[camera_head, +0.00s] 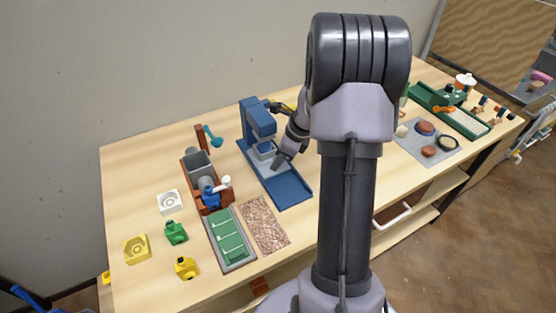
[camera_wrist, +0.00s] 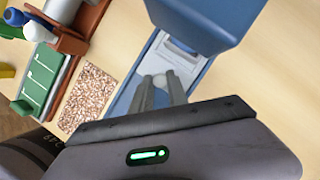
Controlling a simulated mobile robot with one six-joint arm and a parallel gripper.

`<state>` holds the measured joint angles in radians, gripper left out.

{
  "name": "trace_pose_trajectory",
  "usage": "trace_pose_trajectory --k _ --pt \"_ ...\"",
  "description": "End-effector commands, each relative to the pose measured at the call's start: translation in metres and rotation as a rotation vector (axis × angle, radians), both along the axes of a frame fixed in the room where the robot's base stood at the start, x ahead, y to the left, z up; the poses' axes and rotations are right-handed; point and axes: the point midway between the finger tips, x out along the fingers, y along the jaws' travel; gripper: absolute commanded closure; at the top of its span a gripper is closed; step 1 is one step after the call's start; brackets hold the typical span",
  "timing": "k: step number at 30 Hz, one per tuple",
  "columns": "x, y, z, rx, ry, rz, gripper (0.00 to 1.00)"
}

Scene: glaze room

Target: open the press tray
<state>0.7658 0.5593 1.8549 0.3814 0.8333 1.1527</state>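The blue press (camera_head: 262,130) stands on the table left of my arm, on a long blue base (camera_head: 287,192). Its pale grey tray (camera_wrist: 177,55) lies under the press head, which hides its far part. A small pale round knob (camera_wrist: 159,80) is at the tray's near end. My gripper (camera_wrist: 160,78) is low over the base. Its two fingers are close together, one on each side of the knob, which fills the gap between the tips. In the head view my gripper (camera_head: 277,163) is small beside the press.
Left of the press are a speckled brown mat (camera_head: 264,225), a green slotted tray (camera_head: 228,235) and a brown stand with a grey hopper (camera_head: 198,163). Yellow, green and white blocks lie farther left. A grey mat (camera_head: 412,145) with round pieces lies to the right.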

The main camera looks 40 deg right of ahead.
Motion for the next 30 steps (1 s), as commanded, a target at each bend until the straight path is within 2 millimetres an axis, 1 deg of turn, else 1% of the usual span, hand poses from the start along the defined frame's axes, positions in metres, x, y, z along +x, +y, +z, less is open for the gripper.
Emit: trace_pose_trajectory --k 1,2,30 --pt "0.0000 0.0000 0.0001 0.000 0.000 0.000 0.97" --pt "0.0000 0.0000 0.0001 0.000 0.000 0.000 1.00" --pt "0.0000 -0.0001 0.0002 0.000 0.000 0.000 1.00"
